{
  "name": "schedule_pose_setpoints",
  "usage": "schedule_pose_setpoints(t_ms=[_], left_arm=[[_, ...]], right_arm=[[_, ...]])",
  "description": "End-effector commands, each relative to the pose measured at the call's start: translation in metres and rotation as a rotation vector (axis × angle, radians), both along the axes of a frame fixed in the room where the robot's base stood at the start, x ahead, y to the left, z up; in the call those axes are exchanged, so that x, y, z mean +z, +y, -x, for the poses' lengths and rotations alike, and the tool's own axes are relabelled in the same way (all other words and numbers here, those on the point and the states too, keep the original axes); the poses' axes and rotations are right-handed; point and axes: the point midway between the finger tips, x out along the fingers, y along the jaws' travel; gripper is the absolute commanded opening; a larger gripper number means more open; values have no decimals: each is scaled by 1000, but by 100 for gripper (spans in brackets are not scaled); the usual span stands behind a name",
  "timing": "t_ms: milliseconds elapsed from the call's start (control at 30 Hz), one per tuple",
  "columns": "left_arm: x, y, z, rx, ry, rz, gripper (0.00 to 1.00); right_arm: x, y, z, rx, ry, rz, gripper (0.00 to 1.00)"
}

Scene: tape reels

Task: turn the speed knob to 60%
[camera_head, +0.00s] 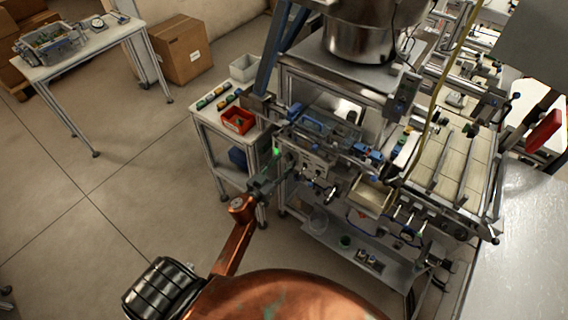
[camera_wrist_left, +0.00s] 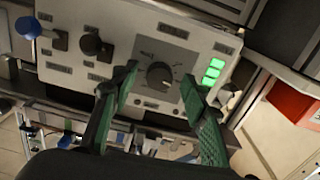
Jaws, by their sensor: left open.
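My left gripper (camera_wrist_left: 160,77) is open, with one green finger on each side of the knob in the wrist view. Gaps show between the fingers and the knob; I cannot tell its exact distance from the panel. In the head view my left gripper (camera_head: 281,165) is at the machine's front left, and the panel (camera_head: 312,166) is small there. The right gripper is not in view.
A black switch (camera_wrist_left: 92,45) and a blue knob (camera_wrist_left: 28,27) sit left of the speed knob. A side table with a red bin (camera_head: 238,121) stands beside the machine.

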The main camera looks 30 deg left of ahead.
Motion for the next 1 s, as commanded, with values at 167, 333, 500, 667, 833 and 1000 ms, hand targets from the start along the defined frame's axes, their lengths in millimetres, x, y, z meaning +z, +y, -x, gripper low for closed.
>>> schedule_pose_setpoints(t_ms=[167,333,500,667,833,1000], left_arm=[[0,0,0,0,0,0,35],[0,0,0,0,0,0,23],[0,0,0,0,0,0,11],[0,0,0,0,0,0,0],[0,0,0,0,-1,-7,0],[0,1,1,0,-4,-50,0]], right_arm=[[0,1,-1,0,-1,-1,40],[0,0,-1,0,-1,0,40],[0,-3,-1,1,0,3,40],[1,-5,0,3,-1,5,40],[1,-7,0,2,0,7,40],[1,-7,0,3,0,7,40]])
